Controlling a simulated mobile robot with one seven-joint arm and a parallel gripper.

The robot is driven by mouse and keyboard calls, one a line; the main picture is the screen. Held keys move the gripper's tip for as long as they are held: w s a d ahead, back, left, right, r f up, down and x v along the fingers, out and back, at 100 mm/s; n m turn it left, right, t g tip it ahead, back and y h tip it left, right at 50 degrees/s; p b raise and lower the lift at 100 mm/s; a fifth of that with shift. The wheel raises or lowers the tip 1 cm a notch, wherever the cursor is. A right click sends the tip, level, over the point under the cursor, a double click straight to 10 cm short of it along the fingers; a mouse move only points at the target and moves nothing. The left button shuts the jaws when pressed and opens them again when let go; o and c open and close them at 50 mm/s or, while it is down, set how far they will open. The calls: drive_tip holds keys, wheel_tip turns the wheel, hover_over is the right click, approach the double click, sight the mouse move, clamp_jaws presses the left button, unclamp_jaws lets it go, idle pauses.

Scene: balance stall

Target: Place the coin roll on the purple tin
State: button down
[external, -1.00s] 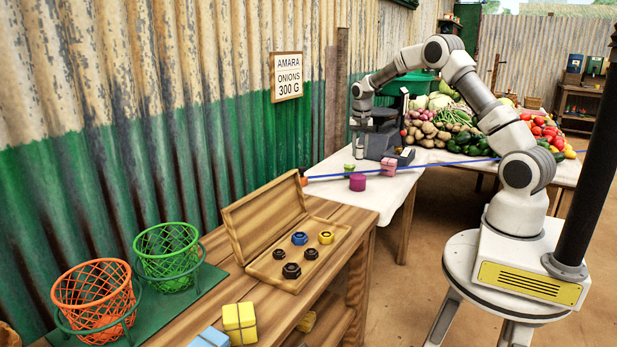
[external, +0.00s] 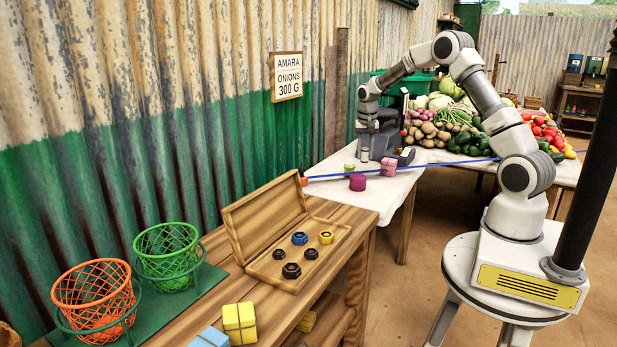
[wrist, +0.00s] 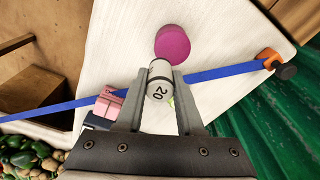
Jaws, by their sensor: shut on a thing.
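My gripper (wrist: 162,74) is shut on the coin roll (wrist: 158,80), a short pale cylinder with a dark band and the number 20, seen between the fingers in the wrist view. The purple tin (wrist: 173,42) is a round magenta cylinder just ahead of the roll in that view. In the external view the purple tin (external: 357,183) stands on the white-covered table (external: 335,195). My gripper (external: 364,158) is beyond the tin there, and the roll cannot be made out. In the wrist view the roll slightly overlaps the tin's near edge; whether they touch cannot be told.
A blue strap (wrist: 215,73) crosses the table under the gripper to an orange-and-black end piece (wrist: 275,65). A pink bundle (external: 388,166) and a small green item (external: 349,168) stand near the tin. Vegetables (external: 440,125) are piled behind.

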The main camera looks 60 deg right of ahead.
drive_tip(key=shift+w+a+f, duration=0.5)
drive_tip(key=shift+w+f, duration=0.05)
drive_tip(key=shift+w, duration=0.25)
drive_tip(key=shift+w+f, duration=0.1)
drive_tip(key=shift+f, duration=0.1)
drive_tip(key=shift+f+b, duration=0.6)
drive_tip(key=shift+f, duration=1.2)
drive_tip(key=shift+f, duration=0.1)
drive_tip(key=shift+f, duration=0.15)
drive_tip(key=c, duration=0.5)
unclamp_jaws()
drive_tip(key=shift+c, duration=0.2)
